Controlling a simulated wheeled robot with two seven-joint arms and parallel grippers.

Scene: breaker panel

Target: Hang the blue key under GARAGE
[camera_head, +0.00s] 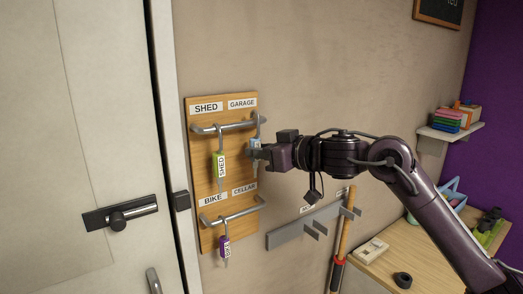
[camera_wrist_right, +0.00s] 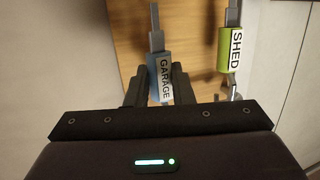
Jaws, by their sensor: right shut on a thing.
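The wooden key board (camera_head: 203,236) hangs on the wall with labels SHED, GARAGE (camera_head: 242,103), BIKE and CELLAR. My right gripper (camera_head: 256,150) is shut on the blue key (camera_head: 255,143), below the GARAGE label at the right end of the upper rail (camera_head: 228,127). The blue tag reads GARAGE in the right wrist view (camera_wrist_right: 163,80), between the two fingers. The key's upper part overlaps the rail's right end in the head view; I cannot tell whether it is hooked on. My left gripper is not in view.
A green SHED key (camera_head: 219,166) hangs left of the blue key, close to my right gripper. A purple BIKE key (camera_head: 225,246) hangs from the lower rail (camera_head: 236,214). A grey tool rack (camera_head: 290,235) is lower right. A door with a black handle (camera_head: 120,214) stands left.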

